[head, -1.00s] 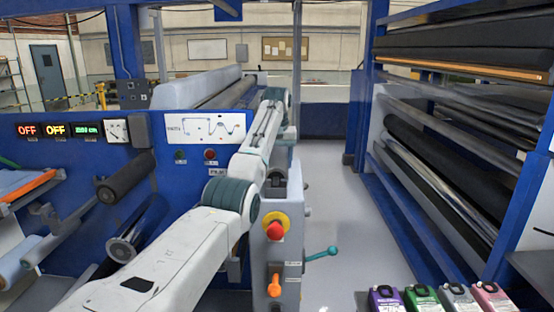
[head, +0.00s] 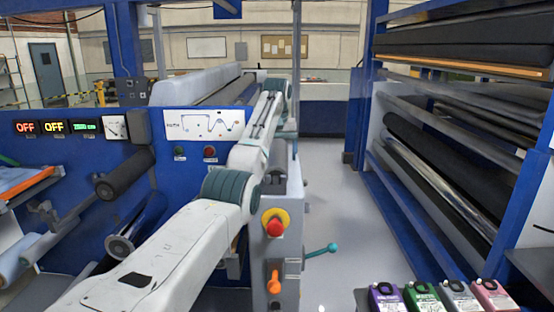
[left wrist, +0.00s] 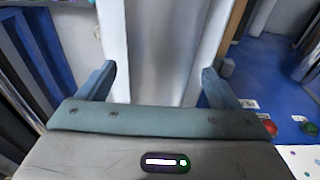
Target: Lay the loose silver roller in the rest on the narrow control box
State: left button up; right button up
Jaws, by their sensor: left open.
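The narrow control box (head: 290,250) stands upright in the middle of the head view, pale grey with a red button on a yellow ring. A rounded grey piece (head: 279,178) shows at its top; I cannot tell whether it is the rest or a roller. My left arm reaches over and past the box, and its gripper is mostly hidden there. In the left wrist view my left gripper (left wrist: 157,86) is open, its two fingers apart on either side of a pale grey, upright-looking surface (left wrist: 155,40). I cannot tell whether that is the loose silver roller. My right gripper is out of view.
A blue machine panel (head: 60,165) with displays and rollers stands left of the box. A teal-knobbed lever (head: 322,251) sticks out right. A rack of long rollers (head: 460,130) lines the right side. Several coloured packs (head: 424,297) sit front right. The aisle floor (head: 335,200) is clear.

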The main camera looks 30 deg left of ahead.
pick_arm(q)
jog(key=r, duration=0.6)
jog(key=s+r+b, duration=0.1)
jog(key=r, duration=0.2)
jog(key=shift+s+d+r, duration=0.1)
jog(key=shift+d+r, duration=0.05)
jog(key=shift+d, duration=0.25)
